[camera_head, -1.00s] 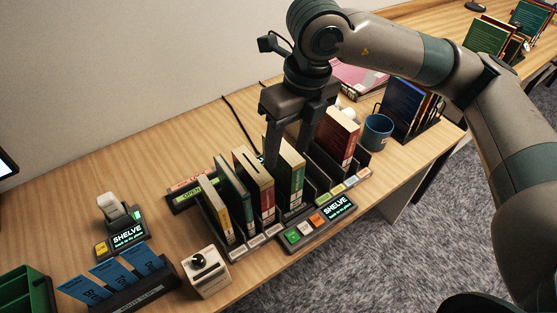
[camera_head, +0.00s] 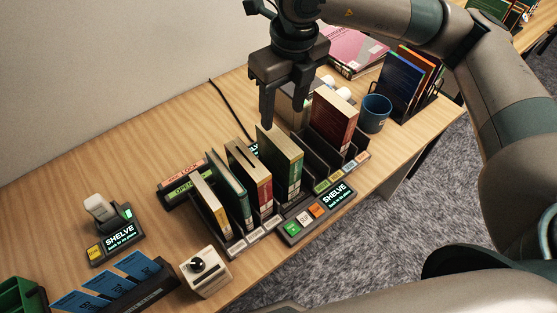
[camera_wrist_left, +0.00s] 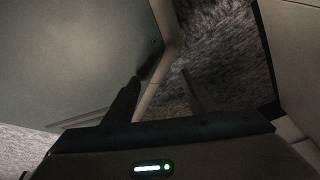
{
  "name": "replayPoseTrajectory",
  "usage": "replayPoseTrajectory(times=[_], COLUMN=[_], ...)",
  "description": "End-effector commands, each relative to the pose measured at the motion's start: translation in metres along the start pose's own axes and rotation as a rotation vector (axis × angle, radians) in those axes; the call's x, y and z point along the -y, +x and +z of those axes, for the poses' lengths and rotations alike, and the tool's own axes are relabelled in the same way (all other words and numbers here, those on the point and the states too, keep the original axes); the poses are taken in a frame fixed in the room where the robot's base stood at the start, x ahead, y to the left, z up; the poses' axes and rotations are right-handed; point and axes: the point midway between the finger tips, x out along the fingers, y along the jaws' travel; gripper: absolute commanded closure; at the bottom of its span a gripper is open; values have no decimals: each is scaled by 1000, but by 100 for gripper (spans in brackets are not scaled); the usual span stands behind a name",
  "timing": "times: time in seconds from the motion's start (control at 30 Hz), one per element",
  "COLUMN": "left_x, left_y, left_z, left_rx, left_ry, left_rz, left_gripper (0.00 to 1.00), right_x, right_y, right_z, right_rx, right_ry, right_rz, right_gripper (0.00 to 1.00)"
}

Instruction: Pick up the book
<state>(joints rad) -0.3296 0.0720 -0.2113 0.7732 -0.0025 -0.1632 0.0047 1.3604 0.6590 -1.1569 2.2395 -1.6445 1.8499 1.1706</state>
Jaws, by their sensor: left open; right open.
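Several upright books stand in a slotted rack (camera_head: 243,245) on the wooden desk: a yellow-spined one (camera_head: 211,206), a dark green one (camera_head: 231,189), a red-and-cream one (camera_head: 250,172), a green one (camera_head: 281,162) and a dark red one (camera_head: 334,121) further right. Which book the task means cannot be told. My right gripper (camera_head: 283,112) is open, pointing down, with its fingertips just above and behind the green book's top. No book is held in it. My left gripper (camera_wrist_left: 165,88) is open and empty in the left wrist view, with grey carpet beyond it.
A button panel (camera_head: 318,213) lies before the rack. A blue mug (camera_head: 374,113) and standing folders (camera_head: 402,80) are to the right. The desk's back left is clear.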

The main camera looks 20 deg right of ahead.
Motion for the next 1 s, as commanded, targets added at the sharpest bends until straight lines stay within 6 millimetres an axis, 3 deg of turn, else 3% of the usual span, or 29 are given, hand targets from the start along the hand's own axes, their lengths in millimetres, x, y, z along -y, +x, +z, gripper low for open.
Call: replayPoseTrajectory(times=[0.2, 0.5, 0.73, 1.0], left_x=[6, 18, 18, 17], left_y=[-6, -22, -33, -34], left_z=[13, 67, 65, 65], left_rx=[48, 183, 184, 183], left_ry=[1, -3, -3, -3], left_rz=[-6, -20, -19, -19], left_gripper=[49, 49, 49, 49], right_x=[0, 0, 0, 0], right_y=[24, 69, 104, 115], right_z=[-1, -2, -1, -1], right_rx=[-5, -5, -3, 0], right_ry=[0, -1, 0, -1], right_rz=[1, -1, 0, 0], right_gripper=[48, 48, 48, 48])
